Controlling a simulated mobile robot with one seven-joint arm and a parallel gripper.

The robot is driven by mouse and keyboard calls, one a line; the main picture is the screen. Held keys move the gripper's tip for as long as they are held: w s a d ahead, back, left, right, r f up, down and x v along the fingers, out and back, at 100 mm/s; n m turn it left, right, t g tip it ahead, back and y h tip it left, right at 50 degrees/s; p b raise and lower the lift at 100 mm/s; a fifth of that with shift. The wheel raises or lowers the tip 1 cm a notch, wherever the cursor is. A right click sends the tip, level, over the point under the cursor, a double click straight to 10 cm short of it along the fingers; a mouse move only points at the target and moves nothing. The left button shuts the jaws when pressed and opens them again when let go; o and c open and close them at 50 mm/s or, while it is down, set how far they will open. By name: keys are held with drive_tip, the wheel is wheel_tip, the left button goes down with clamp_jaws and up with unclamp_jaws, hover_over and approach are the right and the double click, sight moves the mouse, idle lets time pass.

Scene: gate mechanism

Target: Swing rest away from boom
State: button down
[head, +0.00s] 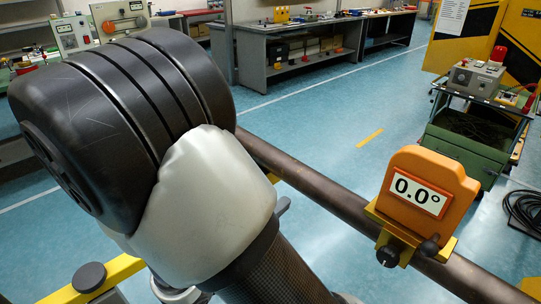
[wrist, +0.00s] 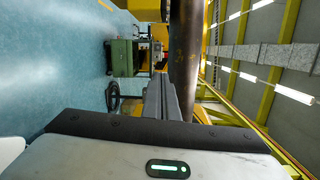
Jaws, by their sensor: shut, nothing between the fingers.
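The boom (head: 325,196) is a dark brown pipe running diagonally from behind my arm to the lower right. It also shows in the wrist view (wrist: 184,45), upright in that picture. In the wrist view my gripper (wrist: 163,82) has its grey fingers shut and empty, close beside the boom; I cannot tell whether they touch it. My arm hides the gripper in the head view. A yellow bar (head: 122,268) with a grey round knob (head: 90,277) shows at the lower left, partly behind my arm; I cannot tell whether it is the rest.
An orange angle gauge (head: 425,192) reading 0.0° is clamped on the boom by a yellow bracket. A green cart (head: 462,142) with a control box stands at the right, near a coiled black cable (head: 524,212). Workbenches line the back. The blue floor between is clear.

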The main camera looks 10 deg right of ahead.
drive_tip(key=a+n+t, duration=0.1)
drive_tip(key=w+f+n+y, duration=0.1)
drive_tip(key=shift+w+a+n+t, duration=0.1)
drive_tip(key=shift+a+n+t, duration=0.2)
drive_tip(key=shift+a+t, duration=0.1)
drive_tip(key=shift+w+d+b, duration=0.55)
drive_tip(key=shift+w+d, duration=0.2)
drive_tip(key=shift+w, duration=1.05)
drive_tip(key=shift+w+d+b, duration=0.6)
drive_tip(key=shift+w+d, duration=0.2)
drive_tip(key=shift+w, duration=1)
drive_tip(key=shift+w+d+b, duration=0.55)
drive_tip(key=shift+w+d, duration=0.2)
drive_tip(key=shift+w, duration=1.05)
